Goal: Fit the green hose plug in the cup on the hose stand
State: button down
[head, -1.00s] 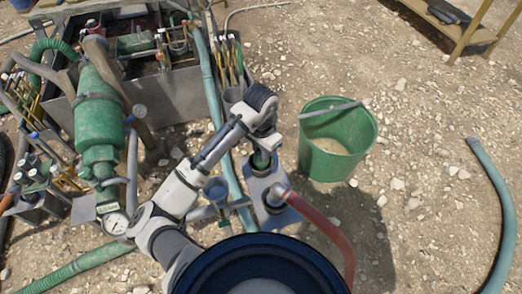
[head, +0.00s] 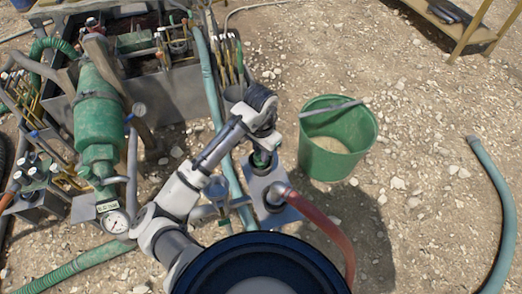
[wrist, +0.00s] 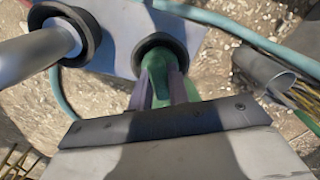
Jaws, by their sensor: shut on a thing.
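The green hose plug (wrist: 158,72) is held between the two fingers of my gripper (wrist: 164,86) in the wrist view. Its far end overlaps the dark-rimmed cup (wrist: 181,46) on the pale hose stand (wrist: 112,38). How deep the plug sits in the cup cannot be told. In the head view, my gripper (head: 264,152) points down over the back of the hose stand (head: 270,216), and the green plug (head: 261,161) shows just below it. My wrist partly hides the cup there.
A red hose (head: 325,222) joins the stand's front fitting; its grey pipe end (wrist: 35,50) shows in the wrist view. A green bucket (head: 338,150) stands close on the right. Green pump machinery (head: 98,125) and a teal hose (head: 211,85) lie left. Gravel further right is mostly open.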

jog(key=shift+f+b, duration=0.35)
jog(key=shift+f, duration=0.2)
jog(key=c, duration=1.3)
grip_release()
jog(key=shift+o, duration=0.2)
jog(key=shift+r, duration=0.1)
notch_tip(320, 180, up, 14)
jog(key=p, duration=0.1)
jog(key=shift+p, duration=0.35)
